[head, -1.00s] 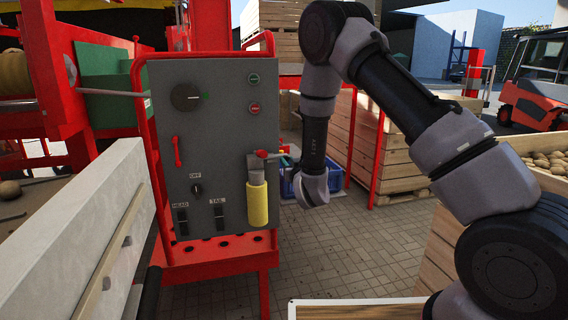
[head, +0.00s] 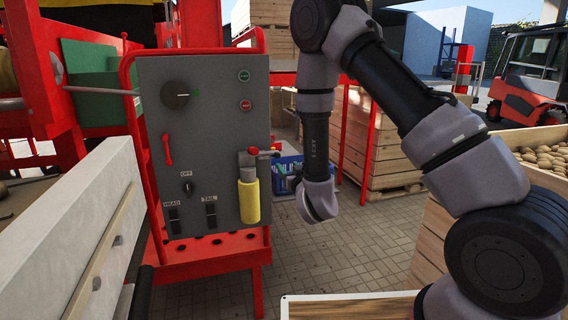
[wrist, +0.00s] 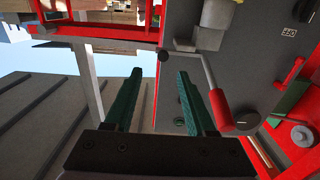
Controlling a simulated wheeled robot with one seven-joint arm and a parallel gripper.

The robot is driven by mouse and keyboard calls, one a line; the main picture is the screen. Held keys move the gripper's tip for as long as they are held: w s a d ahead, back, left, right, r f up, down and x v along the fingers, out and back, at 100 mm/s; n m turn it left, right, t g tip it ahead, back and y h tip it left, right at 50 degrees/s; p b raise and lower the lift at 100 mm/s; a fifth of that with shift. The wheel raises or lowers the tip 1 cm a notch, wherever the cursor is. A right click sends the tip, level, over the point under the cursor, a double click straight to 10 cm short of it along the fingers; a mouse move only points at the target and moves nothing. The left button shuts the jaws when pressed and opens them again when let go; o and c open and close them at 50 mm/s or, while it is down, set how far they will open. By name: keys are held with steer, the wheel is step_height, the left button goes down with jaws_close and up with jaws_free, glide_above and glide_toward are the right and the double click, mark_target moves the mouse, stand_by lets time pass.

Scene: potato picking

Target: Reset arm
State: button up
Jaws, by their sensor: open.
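A lever with a red grip (head: 265,152) sticks out of the panel's right side, above a yellow cylinder (head: 249,203).
A blue crate (head: 288,168) stands on the paving behind my gripper. Wooden crates (head: 385,150) stand behind my arm, and a bin of potatoes (head: 545,155) is at the right. A red frame (head: 210,255) supports the panel. Paved floor (head: 345,255) is open below my gripper.

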steer(key=shift+v, duration=1.15)
steer(key=d+r+m+g+h, duration=0.4)
steer(key=d+r+m, duration=0.3)
steer(key=d+r, duration=0.85)
steer(key=s+d+r+g, duration=0.2)
steer(key=s+r, duration=0.1)
steer(key=s, duration=0.5)
steer(key=s+d+r+g, duration=0.2)
steer(key=s+r, duration=0.1)
steer(key=s, duration=0.6)
steer(key=s+d+r+g+y, duration=0.1)
steer(key=s+r, duration=0.3)
steer(key=s, duration=0.4)
steer(key=shift+s+d+g, duration=0.35)
steer(key=shift+d+g, duration=0.1)
steer(key=shift+g, duration=0.25)
